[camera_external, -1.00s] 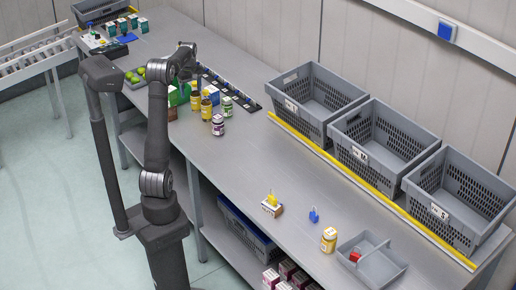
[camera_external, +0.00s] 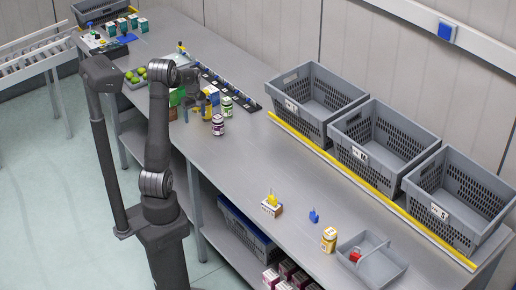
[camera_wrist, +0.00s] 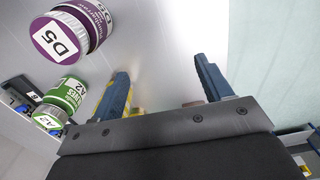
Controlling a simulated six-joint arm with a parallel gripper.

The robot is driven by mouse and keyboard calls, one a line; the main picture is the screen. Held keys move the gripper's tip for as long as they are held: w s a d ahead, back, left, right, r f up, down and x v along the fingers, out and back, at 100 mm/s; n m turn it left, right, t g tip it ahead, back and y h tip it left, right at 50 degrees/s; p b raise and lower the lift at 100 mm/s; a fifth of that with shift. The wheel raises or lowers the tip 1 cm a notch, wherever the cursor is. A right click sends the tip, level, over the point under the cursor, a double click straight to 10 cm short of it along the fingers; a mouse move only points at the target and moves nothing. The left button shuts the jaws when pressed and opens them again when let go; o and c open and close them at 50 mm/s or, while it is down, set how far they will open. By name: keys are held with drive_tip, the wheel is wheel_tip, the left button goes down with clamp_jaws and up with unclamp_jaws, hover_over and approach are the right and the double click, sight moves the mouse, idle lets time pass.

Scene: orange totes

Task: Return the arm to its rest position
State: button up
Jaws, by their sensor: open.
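My arm reaches over the bench in the external view, and my gripper (camera_external: 197,105) hangs beside a cluster of small bottles. In the wrist view my gripper (camera_wrist: 165,88) has its two blue fingers spread apart, with nothing held between them. A purple-labelled jar marked D5 (camera_wrist: 66,36) and a green jar marked A2 (camera_wrist: 64,96) stand to the left of the fingers. A yellow item shows partly behind the left finger. In the external view the purple jar (camera_external: 218,126) and green jar (camera_external: 226,107) stand right of the gripper; a yellow bottle (camera_external: 213,96) is partly hidden.
Three grey crates (camera_external: 318,95) line the bench's back right behind a yellow strip. The bench middle is clear.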

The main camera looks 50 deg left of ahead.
drive_tip(key=a+f, duration=0.1)
drive_tip(key=s+a+f, duration=0.1)
drive_tip(key=a, duration=0.1)
drive_tip(key=a+f, duration=0.1)
drive_tip(key=shift+s+a+f, duration=0.1)
drive_tip(key=shift+s+a, duration=0.05)
drive_tip(key=shift+a, duration=0.25)
drive_tip(key=shift+s+a+f, duration=0.1)
drive_tip(key=shift+a+f, duration=0.35)
drive_tip(key=w+d+r, duration=0.3)
drive_tip(key=d+r, duration=0.4)
drive_tip(key=d, duration=0.3)
drive_tip(key=a+r, duration=0.4)
drive_tip(key=a, duration=0.1)
drive_tip(key=shift+w+r, duration=0.25)
drive_tip(key=shift+w, duration=0.15)
drive_tip(key=shift+d+f, duration=0.1)
